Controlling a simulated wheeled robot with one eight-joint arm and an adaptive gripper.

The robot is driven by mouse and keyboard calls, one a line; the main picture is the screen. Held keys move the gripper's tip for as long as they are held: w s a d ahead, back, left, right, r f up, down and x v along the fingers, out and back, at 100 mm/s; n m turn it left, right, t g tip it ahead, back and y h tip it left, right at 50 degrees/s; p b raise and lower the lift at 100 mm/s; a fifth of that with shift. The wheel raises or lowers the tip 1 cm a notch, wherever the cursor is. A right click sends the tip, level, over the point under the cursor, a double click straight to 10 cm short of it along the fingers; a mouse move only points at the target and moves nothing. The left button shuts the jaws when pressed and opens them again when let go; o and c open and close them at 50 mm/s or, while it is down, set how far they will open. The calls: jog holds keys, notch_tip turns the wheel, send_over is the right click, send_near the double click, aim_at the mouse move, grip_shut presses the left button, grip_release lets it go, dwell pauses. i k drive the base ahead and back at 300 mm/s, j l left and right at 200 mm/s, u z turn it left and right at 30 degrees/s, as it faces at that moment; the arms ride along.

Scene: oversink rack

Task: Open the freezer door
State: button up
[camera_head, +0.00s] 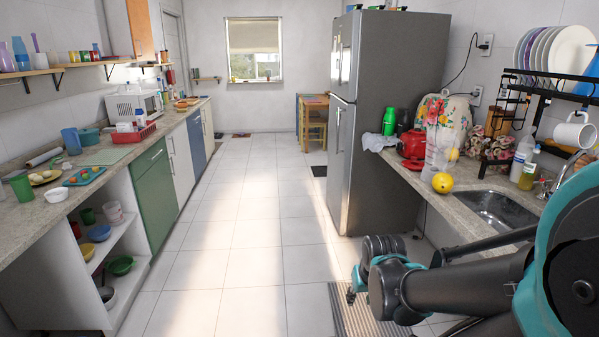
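The grey metal fridge (398,120) stands right of the aisle, its front facing left and seen at a steep angle. It has an upper door (346,50) and a taller lower door (340,165), each with a vertical handle. Both doors look shut; no label shows which is the freezer door. My arm reaches in from the right and bends low in front of the fridge. A small teal and dark part at its far end (353,285) may be my gripper, partly hidden behind the arm. Its fingers cannot be made out. It is well below the handles and apart from the doors.
The tiled aisle (250,235) left of the fridge is clear. A left counter (95,165) has open shelves and a green cabinet. The right counter (420,185) holds a red kettle, a lemon and a sink. A striped mat (365,318) lies under my arm.

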aim_at(346, 32)
jog(key=i, duration=1.9)
jog(key=i+u, duration=0.1)
jog(key=i, duration=0.45)
jog(key=i+l+u, duration=0.15)
jog(key=i, duration=0.35)
jog(key=i+l+u, duration=0.1)
jog(key=i, duration=0.4)
jog(key=i+u, duration=0.2)
jog(key=k+l, duration=0.05)
jog(key=k, duration=0.05)
